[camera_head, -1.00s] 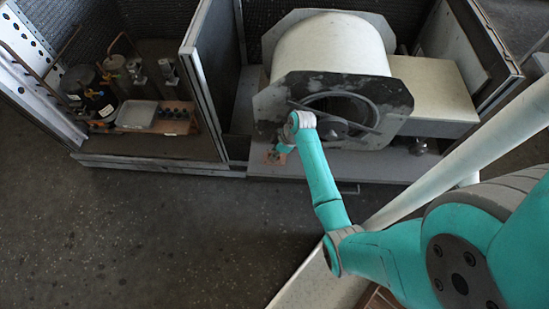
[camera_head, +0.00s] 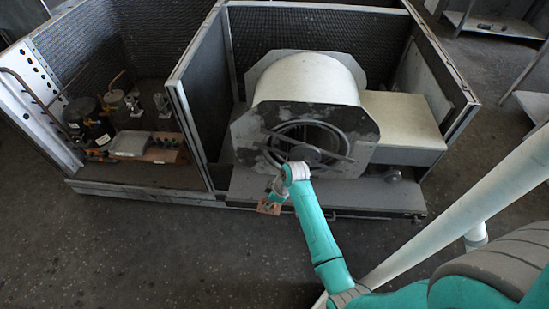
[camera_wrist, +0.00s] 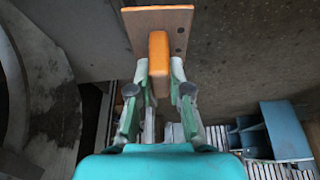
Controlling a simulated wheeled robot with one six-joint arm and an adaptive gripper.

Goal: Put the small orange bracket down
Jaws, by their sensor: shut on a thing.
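The small orange bracket (camera_wrist: 159,50) is held in my gripper (camera_wrist: 160,78). It has a flat brown-orange plate with two dark holes and a bright orange block. The fingers press on both sides of the block, and the plate lies past the fingertips. In the head view the bracket (camera_head: 268,207) is small, at the front edge of the blower housing's base (camera_head: 345,197). My gripper (camera_head: 277,190) is in front of the blower wheel, partly hidden by my wrist. I cannot tell whether the plate touches the base.
The blower drum (camera_head: 308,78) and its round opening with spokes stand just behind my gripper. A tan box (camera_head: 403,122) is to its right. A divider panel (camera_head: 196,125) separates the left bay, which holds canisters and a grey tray (camera_head: 130,143). Open floor (camera_head: 130,250) lies in front.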

